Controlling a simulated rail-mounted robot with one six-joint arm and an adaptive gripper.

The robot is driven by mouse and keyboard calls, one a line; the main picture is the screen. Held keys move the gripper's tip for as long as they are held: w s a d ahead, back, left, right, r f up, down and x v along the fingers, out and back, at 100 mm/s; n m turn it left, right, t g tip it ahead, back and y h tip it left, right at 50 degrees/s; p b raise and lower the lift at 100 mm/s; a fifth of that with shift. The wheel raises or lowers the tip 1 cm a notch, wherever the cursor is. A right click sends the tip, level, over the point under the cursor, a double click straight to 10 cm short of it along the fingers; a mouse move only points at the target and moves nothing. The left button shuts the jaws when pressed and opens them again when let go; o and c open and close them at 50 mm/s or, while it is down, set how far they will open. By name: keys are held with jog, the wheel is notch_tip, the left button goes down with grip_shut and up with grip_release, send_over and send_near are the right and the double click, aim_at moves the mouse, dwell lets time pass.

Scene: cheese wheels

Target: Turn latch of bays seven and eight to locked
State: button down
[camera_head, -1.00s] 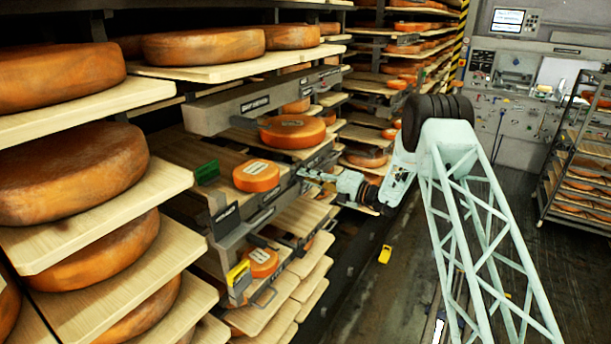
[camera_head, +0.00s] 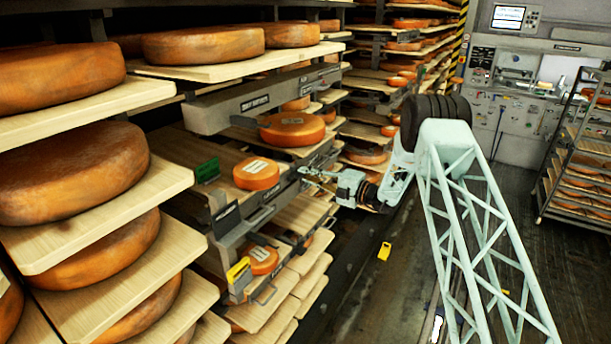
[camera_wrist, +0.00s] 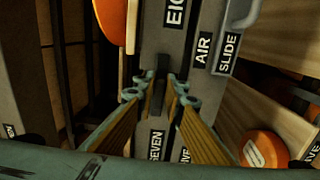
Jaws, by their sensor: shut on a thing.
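My gripper (camera_head: 312,172) is at the front face of the rack in the head view, beside the bays. In the wrist view its fingertips (camera_wrist: 160,92) are closed around a small dark latch (camera_wrist: 162,72). The latch sits on a grey rail (camera_wrist: 160,35), between a label reading "SEVEN" (camera_wrist: 156,145) and a partly cut-off label starting "EI" (camera_wrist: 175,12). Its visible part stands roughly upright in the wrist picture. In the head view the latch is too small to make out.
An "AIR SLIDE" label (camera_wrist: 215,50) and a grey handle (camera_wrist: 243,14) are right of the latch. Orange cheese wheels (camera_head: 256,173) lie on nearby boards. A yellow tag (camera_head: 238,270) is lower left. The aisle floor (camera_head: 345,290) is mostly open; a wheeled rack (camera_head: 545,190) stands right.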

jog(key=c, duration=2.7)
grip_release()
jog(key=shift+v, duration=6)
